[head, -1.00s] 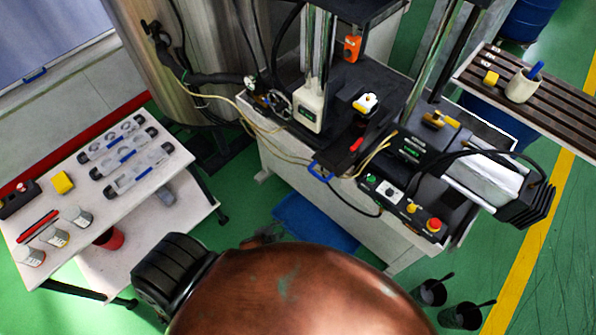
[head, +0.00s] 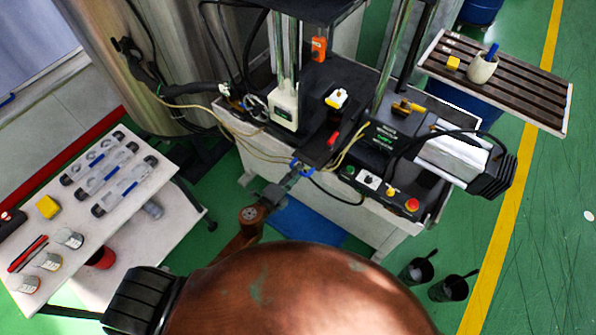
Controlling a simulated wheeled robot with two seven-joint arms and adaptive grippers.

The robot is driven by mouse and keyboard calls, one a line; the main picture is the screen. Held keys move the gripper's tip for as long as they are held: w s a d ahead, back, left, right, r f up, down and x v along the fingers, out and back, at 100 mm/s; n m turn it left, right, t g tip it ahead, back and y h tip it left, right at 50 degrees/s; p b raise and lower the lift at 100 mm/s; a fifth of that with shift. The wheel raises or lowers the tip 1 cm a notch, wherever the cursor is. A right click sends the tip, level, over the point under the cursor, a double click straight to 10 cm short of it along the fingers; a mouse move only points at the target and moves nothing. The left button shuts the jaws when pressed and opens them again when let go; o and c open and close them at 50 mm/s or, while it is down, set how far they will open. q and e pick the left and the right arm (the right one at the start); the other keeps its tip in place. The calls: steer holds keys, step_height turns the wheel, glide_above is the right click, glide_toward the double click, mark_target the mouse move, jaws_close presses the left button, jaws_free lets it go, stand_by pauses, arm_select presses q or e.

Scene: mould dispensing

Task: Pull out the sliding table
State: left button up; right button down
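The sliding table (head: 318,142) is a dark plate on the machine, under the press head. Its blue handle (head: 303,168) sticks out at the front edge. My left gripper (head: 293,179) reaches up from below, with its fingertips at the handle. They overlap the handle in the picture, and I cannot tell whether they are closed on it. My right gripper is not in view.
A white table (head: 140,195) at the left holds moulds, cups and a yellow block. A control box with buttons (head: 385,190) sits right of the handle. A slatted shelf (head: 520,90) is at upper right. Black cups (head: 418,270) stand on the green floor.

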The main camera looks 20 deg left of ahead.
arm_select(q)
steer(key=shift+x, duration=0.8)
steer(key=shift+c, duration=0.5)
jaws_close()
